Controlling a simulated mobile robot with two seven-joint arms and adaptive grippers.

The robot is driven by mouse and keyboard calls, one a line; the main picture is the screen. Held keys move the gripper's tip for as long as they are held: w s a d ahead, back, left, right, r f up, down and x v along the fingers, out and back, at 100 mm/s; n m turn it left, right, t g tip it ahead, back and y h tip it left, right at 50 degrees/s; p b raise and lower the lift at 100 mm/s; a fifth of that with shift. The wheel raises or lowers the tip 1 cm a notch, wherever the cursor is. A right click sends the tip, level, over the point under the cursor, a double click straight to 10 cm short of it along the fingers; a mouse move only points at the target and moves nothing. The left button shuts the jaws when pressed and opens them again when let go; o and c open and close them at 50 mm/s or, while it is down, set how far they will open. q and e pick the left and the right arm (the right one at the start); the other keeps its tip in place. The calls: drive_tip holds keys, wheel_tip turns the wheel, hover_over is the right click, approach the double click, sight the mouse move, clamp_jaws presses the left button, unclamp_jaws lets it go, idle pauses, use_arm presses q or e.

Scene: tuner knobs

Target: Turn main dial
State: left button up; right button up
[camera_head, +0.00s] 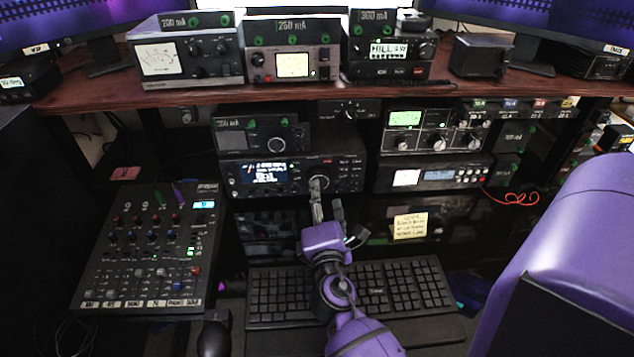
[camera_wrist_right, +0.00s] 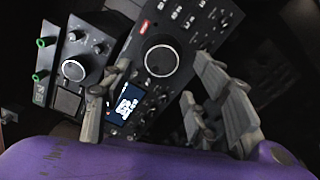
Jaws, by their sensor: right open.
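The main dial (camera_head: 321,183) is a large round knob on the front of a black radio (camera_head: 262,192) with a lit display, in the middle of the head view. My right gripper (camera_head: 327,196) is in front of the radio with its fingertips at the dial, partly covering it. In the right wrist view the dial (camera_wrist_right: 161,60) is a dark disc with a light rim, seen between the spread fingers of the right gripper (camera_wrist_right: 162,72). The gripper is open and empty. I cannot tell whether a fingertip touches the dial. My left gripper is not in view.
A tuner with a smaller knob (camera_head: 277,145) sits just above the radio. A keyboard (camera_head: 275,297) lies below my right arm, with a mixer (camera_head: 140,255) to the left. More radio gear (camera_head: 432,176) stands right of the radio. A wooden shelf (camera_head: 100,95) runs above.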

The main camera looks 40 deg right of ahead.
sight(319, 179)
drive_tip(key=x, duration=0.6)
drive_tip(key=shift+p, duration=0.45)
drive_tip(key=shift+d, duration=0.1)
drive_tip(key=shift+c, duration=0.2)
drive_tip(key=shift+r, duration=0.1)
drive_tip(key=c, duration=1.1)
drive_tip(key=shift+o, duration=0.2)
drive_tip(key=shift+w+m+b, duration=0.1)
drive_tip(key=shift+m+b, duration=0.2)
drive_tip(key=o, duration=1.1)
